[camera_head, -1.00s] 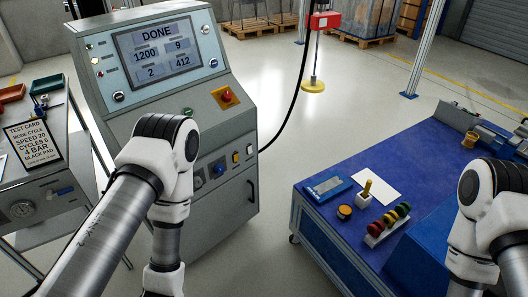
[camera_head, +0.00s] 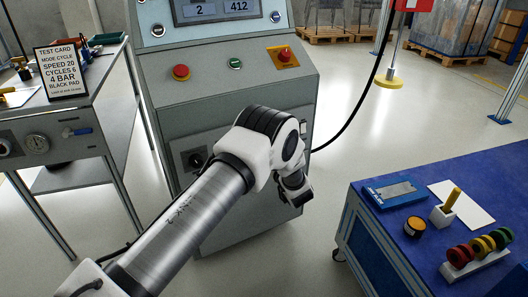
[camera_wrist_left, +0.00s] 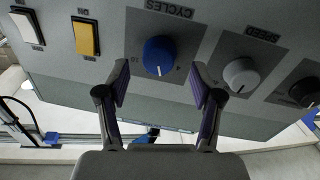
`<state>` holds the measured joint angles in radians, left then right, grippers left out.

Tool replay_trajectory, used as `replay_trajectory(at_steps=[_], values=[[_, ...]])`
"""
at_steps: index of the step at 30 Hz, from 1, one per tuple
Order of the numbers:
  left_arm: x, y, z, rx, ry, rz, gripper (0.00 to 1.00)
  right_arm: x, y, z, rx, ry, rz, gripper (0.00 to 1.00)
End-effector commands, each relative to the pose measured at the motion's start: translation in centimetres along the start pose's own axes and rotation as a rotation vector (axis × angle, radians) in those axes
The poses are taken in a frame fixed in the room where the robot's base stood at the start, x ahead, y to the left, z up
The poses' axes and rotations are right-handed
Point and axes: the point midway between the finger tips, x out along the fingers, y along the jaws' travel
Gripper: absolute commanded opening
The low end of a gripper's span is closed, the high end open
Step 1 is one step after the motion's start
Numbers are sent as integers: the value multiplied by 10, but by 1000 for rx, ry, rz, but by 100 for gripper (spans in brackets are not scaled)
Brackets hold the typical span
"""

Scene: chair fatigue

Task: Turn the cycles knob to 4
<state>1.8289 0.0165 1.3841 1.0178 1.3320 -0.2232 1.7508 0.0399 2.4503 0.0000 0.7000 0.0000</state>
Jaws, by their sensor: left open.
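The blue cycles knob (camera_wrist_left: 159,56) sits on a grey plate under an upside-down CYCLES label in the left wrist view. A white mark on it points toward the bottom of that picture. My left gripper (camera_wrist_left: 160,86) is open, its two fingers apart on either side of the knob's line and short of the panel. The knob is not between the fingertips or touched, as far as I can tell. In the head view my left arm hides the cycles knob and the gripper. My right gripper is out of view.
A grey speed knob (camera_wrist_left: 241,75) and a dark knob (camera_wrist_left: 305,92) lie right of it; yellow (camera_wrist_left: 86,37) and white (camera_wrist_left: 27,27) switches lie left. The blue table (camera_head: 440,180) stands right, with clear floor between.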

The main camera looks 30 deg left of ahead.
Motion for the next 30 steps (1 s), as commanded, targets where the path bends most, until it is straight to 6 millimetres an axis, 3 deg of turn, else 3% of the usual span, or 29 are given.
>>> replay_trajectory(at_steps=[5,12,13,18,30], values=[[23,0,2,1,-1,1,66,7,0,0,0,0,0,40],[26,0,1,2,-3,3,66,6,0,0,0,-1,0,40],[26,0,1,2,-3,3,63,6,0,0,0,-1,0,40],[26,0,1,2,-3,3,6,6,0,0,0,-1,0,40],[26,0,2,-34,1,3,6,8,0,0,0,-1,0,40]])
